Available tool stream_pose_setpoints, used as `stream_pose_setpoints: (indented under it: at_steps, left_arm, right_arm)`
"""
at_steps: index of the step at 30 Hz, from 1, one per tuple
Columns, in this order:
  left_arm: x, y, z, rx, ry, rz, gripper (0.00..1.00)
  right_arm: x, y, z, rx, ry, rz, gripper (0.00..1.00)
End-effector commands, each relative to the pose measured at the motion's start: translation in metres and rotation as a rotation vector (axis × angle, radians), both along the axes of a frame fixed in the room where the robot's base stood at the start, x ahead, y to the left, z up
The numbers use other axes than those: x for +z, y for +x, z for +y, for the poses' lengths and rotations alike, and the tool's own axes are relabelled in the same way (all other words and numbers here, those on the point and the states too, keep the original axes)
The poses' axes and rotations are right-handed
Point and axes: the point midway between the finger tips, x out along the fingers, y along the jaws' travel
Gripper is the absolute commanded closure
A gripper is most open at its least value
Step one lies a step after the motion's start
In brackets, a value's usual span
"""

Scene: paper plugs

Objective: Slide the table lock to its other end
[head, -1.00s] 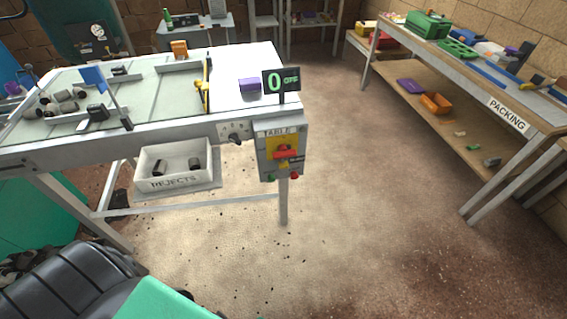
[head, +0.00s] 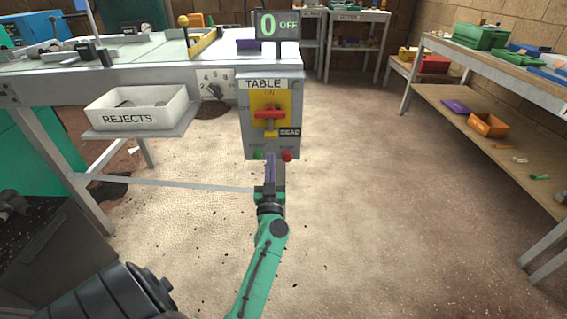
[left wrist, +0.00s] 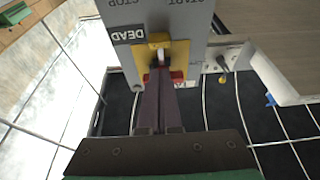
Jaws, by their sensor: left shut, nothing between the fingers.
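A grey box labelled TABLE (head: 271,84) hangs at the table's front right corner. On its yellow plate is a red handle (head: 268,113), lying crosswise. Below the handle is a small yellow piece (head: 268,132), beside a black DEAD label (head: 290,132); I take it for the lock but cannot be sure. The yellow piece also shows in the left wrist view (left wrist: 158,39), with the red handle partly hidden by my fingers. My left gripper (head: 270,162) is shut and empty, pointing up at the box's lower part. I cannot tell whether it touches. My right gripper is out of view.
A green button (head: 258,155) and a red button (head: 287,156) sit at the box's bottom edge. A dial (head: 214,90) and a REJECTS bin (head: 135,108) are to the left. A display (head: 278,26) reads 0 OFF. The floor to the right is clear.

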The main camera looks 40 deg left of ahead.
Motion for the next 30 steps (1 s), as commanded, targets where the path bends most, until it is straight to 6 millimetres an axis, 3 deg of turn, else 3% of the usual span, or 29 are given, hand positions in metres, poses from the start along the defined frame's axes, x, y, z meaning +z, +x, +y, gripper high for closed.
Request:
stream_pose_setpoints:
  at_steps: [9,15,26,30]
  left_arm:
    - [0.024,0.048,0.034,-0.004,0.002,-0.001,1.0]
    - [0.031,0.068,0.05,-0.006,0.001,0.001,1.0]
    - [0.032,0.071,0.051,-0.008,0.0,0.003,1.0]
    - [0.021,0.071,0.051,-0.006,0.0,0.005,1.0]
  right_arm:
    - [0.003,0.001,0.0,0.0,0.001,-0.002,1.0]
    - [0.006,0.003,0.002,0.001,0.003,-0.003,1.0]
    - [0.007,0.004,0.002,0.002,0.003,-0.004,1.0]
    - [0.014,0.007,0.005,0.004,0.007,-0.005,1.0]
